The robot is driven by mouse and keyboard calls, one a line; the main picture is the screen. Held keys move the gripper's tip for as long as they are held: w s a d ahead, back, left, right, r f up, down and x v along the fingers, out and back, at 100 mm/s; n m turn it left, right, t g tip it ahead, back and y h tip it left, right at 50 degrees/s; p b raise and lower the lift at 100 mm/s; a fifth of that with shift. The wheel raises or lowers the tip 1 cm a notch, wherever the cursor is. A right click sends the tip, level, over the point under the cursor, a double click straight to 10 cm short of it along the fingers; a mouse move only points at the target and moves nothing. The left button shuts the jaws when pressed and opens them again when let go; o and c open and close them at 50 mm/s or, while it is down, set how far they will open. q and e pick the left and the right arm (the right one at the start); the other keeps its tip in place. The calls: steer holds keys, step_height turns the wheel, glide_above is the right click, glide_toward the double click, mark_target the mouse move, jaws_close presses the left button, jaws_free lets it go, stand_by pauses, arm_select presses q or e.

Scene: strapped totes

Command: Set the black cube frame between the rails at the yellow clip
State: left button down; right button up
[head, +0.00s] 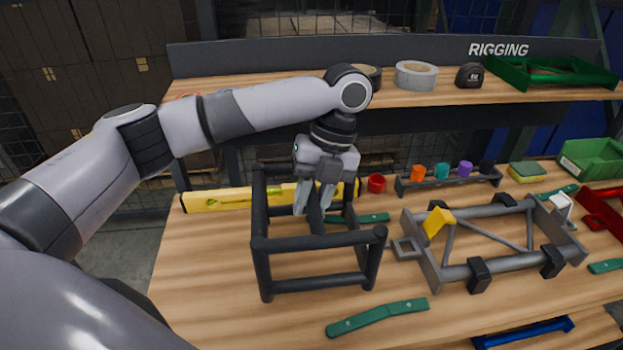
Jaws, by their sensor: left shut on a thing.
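The black cube frame (315,283) stands on the wooden bench, left of the grey rail frame. My left gripper (315,205) reaches down into the cube frame from above and is shut on one of its bars. The grey rail frame (510,265) lies on the bench to the right, with two long rails, a diagonal brace and black blocks on the near rail. The yellow clip (437,221) sits at its left end, and a white clip (561,203) at its right end. The space between the rails holds no cube. My right gripper is not in view.
A yellow level (220,200) lies behind the cube frame. Green straps lie in front (378,317) and behind. A red cup (376,183) and a rack of coloured pieces (448,181) stand at the back. A green bin (592,158) and red frame are at right.

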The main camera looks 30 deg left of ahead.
arm_select(q)
steer(key=shift+f, duration=2.7)
steer(key=c, duration=0.9)
jaws_free()
steer(key=shift+f, duration=0.15)
steer(key=shift+o, duration=0.2)
steer(key=p+v, duration=0.1)
steer(key=v, duration=1.1)
